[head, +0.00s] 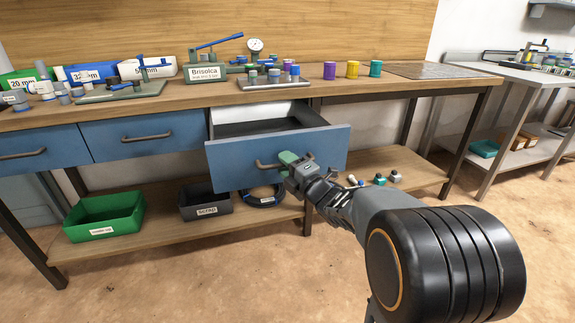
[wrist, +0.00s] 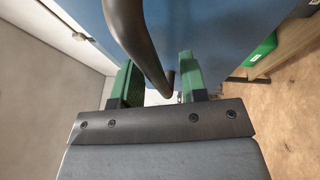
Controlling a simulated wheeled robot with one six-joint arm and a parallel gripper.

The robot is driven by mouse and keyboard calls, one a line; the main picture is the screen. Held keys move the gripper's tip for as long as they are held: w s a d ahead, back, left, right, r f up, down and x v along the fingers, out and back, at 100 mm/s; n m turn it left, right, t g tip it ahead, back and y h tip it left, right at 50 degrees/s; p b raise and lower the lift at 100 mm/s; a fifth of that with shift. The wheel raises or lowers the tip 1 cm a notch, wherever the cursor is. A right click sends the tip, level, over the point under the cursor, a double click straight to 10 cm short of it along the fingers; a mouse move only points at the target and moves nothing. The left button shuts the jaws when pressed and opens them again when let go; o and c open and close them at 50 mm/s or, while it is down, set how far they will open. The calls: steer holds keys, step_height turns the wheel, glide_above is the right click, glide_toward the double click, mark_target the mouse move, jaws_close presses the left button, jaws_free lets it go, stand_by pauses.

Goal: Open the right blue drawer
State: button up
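The right blue drawer (head: 229,168) stands pulled well out from under the workbench in the head view, and its grey inside shows over the front. Its dark bar handle (head: 265,165) is on the front panel. My gripper (head: 290,160) is at the right part of this handle. In the wrist view the handle (wrist: 138,40) passes between the two green fingertips of my gripper (wrist: 160,82). The fingers are apart, with gaps beside the bar. The drawer front (wrist: 215,30) fills the upper part of the wrist view.
A closed blue drawer (head: 130,142) is left of the open one, with another farther left. The workbench top (head: 420,88) carries gauges, fittings and coloured cylinders. The lower shelf holds a green bin (head: 105,218), a dark scrap bin (head: 207,204) and coiled hose. Floor in front is clear.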

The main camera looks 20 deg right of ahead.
steer(key=b+v, duration=0.1)
steer(key=v, duration=1.3)
steer(key=shift+a, duration=0.1)
